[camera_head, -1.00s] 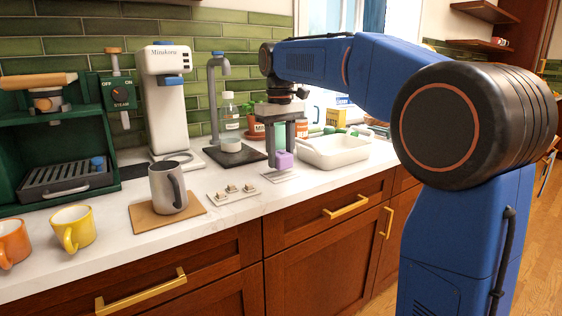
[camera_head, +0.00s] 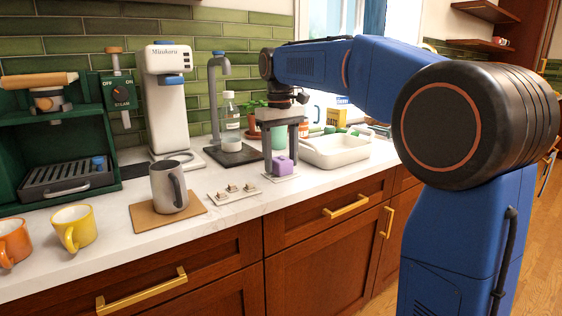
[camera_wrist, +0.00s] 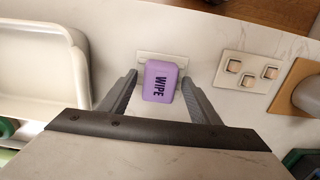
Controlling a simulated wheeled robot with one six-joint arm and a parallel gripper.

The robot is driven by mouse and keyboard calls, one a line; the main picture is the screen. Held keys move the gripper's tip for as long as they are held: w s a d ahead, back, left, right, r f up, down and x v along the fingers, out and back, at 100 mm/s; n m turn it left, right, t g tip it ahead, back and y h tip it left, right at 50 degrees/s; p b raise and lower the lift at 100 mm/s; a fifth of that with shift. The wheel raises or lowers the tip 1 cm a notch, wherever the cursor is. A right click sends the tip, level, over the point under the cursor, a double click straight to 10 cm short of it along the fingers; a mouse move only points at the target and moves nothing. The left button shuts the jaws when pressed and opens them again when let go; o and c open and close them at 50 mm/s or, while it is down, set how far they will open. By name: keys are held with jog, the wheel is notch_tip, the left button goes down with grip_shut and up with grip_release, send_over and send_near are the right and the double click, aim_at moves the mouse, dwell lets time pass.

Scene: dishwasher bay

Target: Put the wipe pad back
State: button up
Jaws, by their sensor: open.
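The purple wipe pad (camera_head: 284,166), marked "WIPE" in the wrist view (camera_wrist: 160,82), sits on a small pale holder plate (camera_head: 281,178) on the counter. In the wrist view the plate (camera_wrist: 146,57) shows around the pad's far edge; the rest of it is hidden. My gripper (camera_head: 281,146) is above the pad, pointing down. In the wrist view its two fingers (camera_wrist: 161,84) are spread, one on each side of the pad, with gaps showing. It is open and empty.
A white basin (camera_head: 335,152) stands close on the right. A small plate with three pegs (camera_head: 233,191) and a grey mug (camera_head: 169,187) on a tan mat (camera_head: 150,217) lie to the left. A bottle (camera_head: 229,118) stands behind, left of my gripper.

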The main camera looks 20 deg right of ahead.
aim_at(280, 159)
notch_tip(280, 159, up, 11)
jog(key=shift+w+r, duration=0.15)
jog(key=shift+r, duration=0.05)
jog(key=shift+a, duration=0.1)
jog(key=s+d+f+m+t, duration=0.1)
jog(key=s+d+f, duration=0.1)
jog(key=s+f, duration=0.55)
jog(key=s+d+f+m+t, duration=0.1)
jog(key=s+d+f+t, duration=0.3)
jog(key=s, duration=0.6)
jog(key=s+f, duration=0.8)
jog(key=f, duration=0.2)
jog(key=s+d+f+m, duration=0.1)
jog(key=s+f, duration=0.7)
jog(key=f, duration=0.2)
jog(key=shift+f+m, duration=0.3)
